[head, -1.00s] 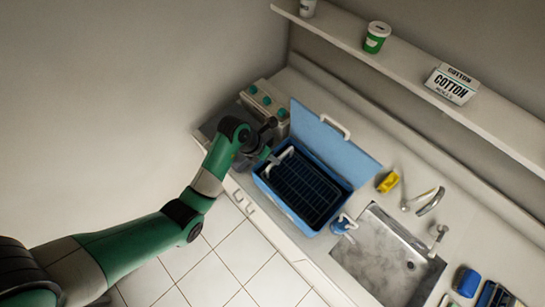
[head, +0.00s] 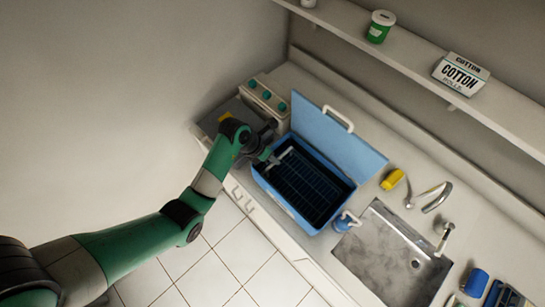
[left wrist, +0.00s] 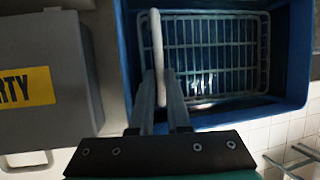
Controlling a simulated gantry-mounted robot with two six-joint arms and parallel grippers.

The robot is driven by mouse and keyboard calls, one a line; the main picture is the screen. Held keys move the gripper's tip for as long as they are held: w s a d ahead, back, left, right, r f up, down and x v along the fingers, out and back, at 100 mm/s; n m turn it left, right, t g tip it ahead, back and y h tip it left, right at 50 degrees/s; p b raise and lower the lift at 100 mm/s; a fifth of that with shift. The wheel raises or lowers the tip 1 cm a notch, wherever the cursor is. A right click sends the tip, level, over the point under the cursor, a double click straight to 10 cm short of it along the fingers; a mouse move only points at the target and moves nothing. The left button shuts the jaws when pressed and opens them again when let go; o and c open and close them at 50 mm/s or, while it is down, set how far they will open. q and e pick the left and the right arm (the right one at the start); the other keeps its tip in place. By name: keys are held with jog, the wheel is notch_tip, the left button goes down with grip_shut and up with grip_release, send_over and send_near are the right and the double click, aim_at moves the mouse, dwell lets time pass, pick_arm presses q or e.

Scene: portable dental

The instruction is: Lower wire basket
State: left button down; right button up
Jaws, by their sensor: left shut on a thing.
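A blue tub (head: 284,205) stands on the counter with its blue lid (head: 335,140) open toward the wall. The wire basket (head: 308,190) is inside the tub, below its rim; whether it touches the bottom cannot be told. In the left wrist view the wire basket (left wrist: 215,55) is a white grid inside the blue tub (left wrist: 290,98). My left gripper (head: 271,160) is at the tub's left end. Its fingers (left wrist: 160,88) are shut on the basket's white handle (left wrist: 157,35). My right gripper is not in view.
A grey case (left wrist: 45,120) with a yellow label lies left of the tub. A box with green knobs (head: 266,97) stands behind it. The sink (head: 390,255), a yellow block (head: 392,179) and a blue bottle (head: 345,222) are to the right.

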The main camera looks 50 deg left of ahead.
pick_arm(q)
jog(key=c, duration=0.9)
grip_release()
jog(key=shift+s+f, duration=0.1)
jog(key=shift+r, duration=0.25)
jog(key=p+v, duration=0.3)
jog(key=v, duration=0.8)
jog(key=shift+s+a, duration=0.1)
